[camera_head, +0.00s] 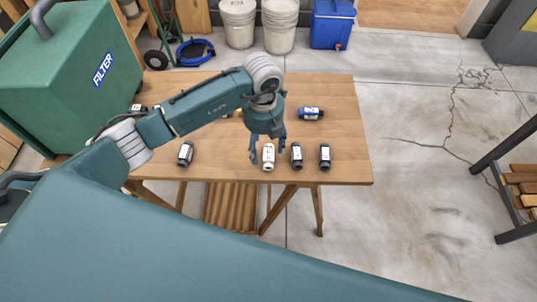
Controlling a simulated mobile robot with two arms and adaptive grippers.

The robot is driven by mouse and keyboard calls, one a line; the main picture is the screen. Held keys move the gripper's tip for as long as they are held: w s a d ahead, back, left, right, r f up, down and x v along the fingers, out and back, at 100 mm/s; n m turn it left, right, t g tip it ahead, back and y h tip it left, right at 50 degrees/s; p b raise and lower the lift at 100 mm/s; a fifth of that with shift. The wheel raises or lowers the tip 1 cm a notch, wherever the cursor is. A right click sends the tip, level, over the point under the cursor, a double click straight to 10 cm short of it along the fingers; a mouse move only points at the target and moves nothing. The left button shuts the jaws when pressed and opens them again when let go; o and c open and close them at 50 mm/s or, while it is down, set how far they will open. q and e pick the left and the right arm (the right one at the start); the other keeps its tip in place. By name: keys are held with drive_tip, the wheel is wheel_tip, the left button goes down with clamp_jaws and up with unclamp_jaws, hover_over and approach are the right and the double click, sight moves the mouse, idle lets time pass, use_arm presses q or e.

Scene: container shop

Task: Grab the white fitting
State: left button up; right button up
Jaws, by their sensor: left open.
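The white fitting (268,158) stands near the front edge of the wooden table (345,130). My left gripper (266,152) is open and points down over the table, close to the white fitting. One finger shows just left of the fitting and another is on its right. I cannot tell whether the fingers touch it. My right gripper is not in view.
Two dark fittings, one close by (296,156) and one farther right (325,157), stand beside the white one. Another dark fitting (185,153) is to the left. A blue fitting (311,113) lies farther back. The table's right side is clear.

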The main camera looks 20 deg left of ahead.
sight(266, 153)
use_arm(q)
drive_tip(key=shift+d+f, duration=0.1)
drive_tip(key=shift+f, duration=0.25)
drive_tip(key=f, duration=0.1)
drive_tip(key=f+p, duration=0.2)
drive_tip(key=shift+w+d+f, duration=0.1)
drive_tip(key=shift+w+f, duration=0.15)
drive_tip(key=shift+f, duration=0.55)
drive_tip(key=c, duration=1.3)
